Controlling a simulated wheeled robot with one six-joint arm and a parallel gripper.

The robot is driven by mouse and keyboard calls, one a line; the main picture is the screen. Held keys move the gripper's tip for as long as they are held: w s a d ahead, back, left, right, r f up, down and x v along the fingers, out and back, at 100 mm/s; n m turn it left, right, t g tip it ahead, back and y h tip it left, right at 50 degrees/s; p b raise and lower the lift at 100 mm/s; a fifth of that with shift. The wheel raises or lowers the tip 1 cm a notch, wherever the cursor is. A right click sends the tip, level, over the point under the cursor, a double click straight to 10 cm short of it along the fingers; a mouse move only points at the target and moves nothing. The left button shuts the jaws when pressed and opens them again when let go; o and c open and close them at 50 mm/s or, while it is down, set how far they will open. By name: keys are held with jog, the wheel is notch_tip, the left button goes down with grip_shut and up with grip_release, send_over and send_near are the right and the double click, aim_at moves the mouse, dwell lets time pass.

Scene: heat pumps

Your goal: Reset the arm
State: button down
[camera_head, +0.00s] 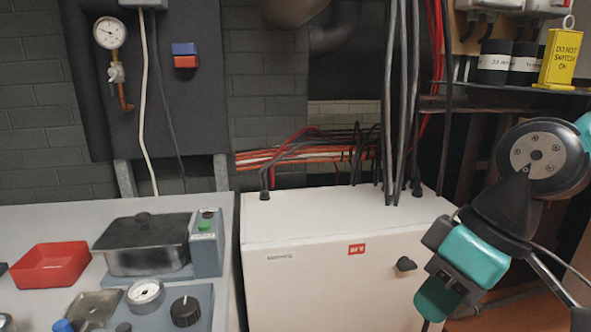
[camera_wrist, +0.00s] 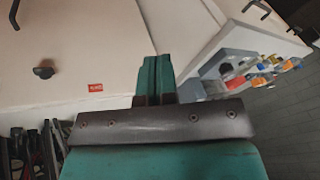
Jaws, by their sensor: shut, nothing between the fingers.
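My arm comes in from the right side of the head view, with a dark round joint and teal parts. My gripper (camera_head: 432,306) hangs at its lower end, in front of the right part of the white cabinet (camera_head: 320,290). In the wrist view my gripper (camera_wrist: 155,75) shows its teal fingers together, shut and empty. The white cabinet also shows in the wrist view (camera_wrist: 85,40), with its dark knob (camera_wrist: 43,72) and red label (camera_wrist: 95,87). I cannot tell the exact gap between gripper and cabinet.
A grey workbench (camera_head: 215,290) at left holds a red tray (camera_head: 50,265), a lidded metal box (camera_head: 146,245), a gauge (camera_head: 146,294) and a black knob (camera_head: 185,311). Cables (camera_head: 400,100) drop onto the cabinet. A yellow sign (camera_head: 562,57) stands on the upper-right shelf.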

jog(key=s+m+p, duration=0.1)
jog(key=s, duration=0.6)
notch_tip(320, 180, up, 11)
jog(key=p, duration=1.1)
jog(key=shift+w+a, duration=0.4)
jog(key=shift+w, duration=0.05)
jog(key=shift+r, duration=0.1)
